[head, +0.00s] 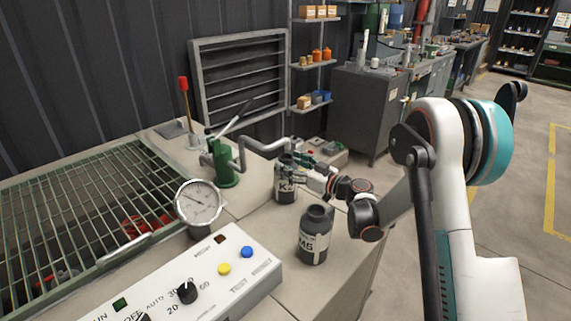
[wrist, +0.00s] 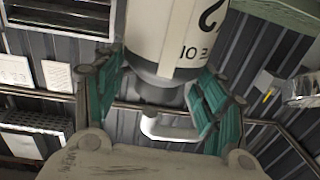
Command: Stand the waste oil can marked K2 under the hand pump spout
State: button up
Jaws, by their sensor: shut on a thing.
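The dark can marked K2 (head: 286,188) stands upright at the bench's right side, its pale label facing the head camera. My gripper (head: 309,171) is shut on this can from the right, near its top. In the wrist view, the can (wrist: 165,35) sits between the green fingers of my gripper (wrist: 160,98). The green hand pump (head: 224,165) stands to the left, and its grey spout (head: 262,146) bends over toward the can's top. The spout's end looks just above the can, but I cannot tell exact alignment or whether the can's base touches the bench.
A second dark can marked M5 (head: 314,238) stands on the bench, nearer and to the right. A dial gauge (head: 198,203) and a control panel (head: 190,286) are in front, left of M5. A green grating (head: 75,200) lies left. The bench's right edge is close.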

jog(key=shift+s+d, duration=0.15)
jog(key=shift+d, duration=0.15)
jog(key=shift+a, duration=0.1)
jog(key=shift+f, duration=0.1)
jog(key=o, duration=1.8)
jog(key=shift+o, duration=0.2)
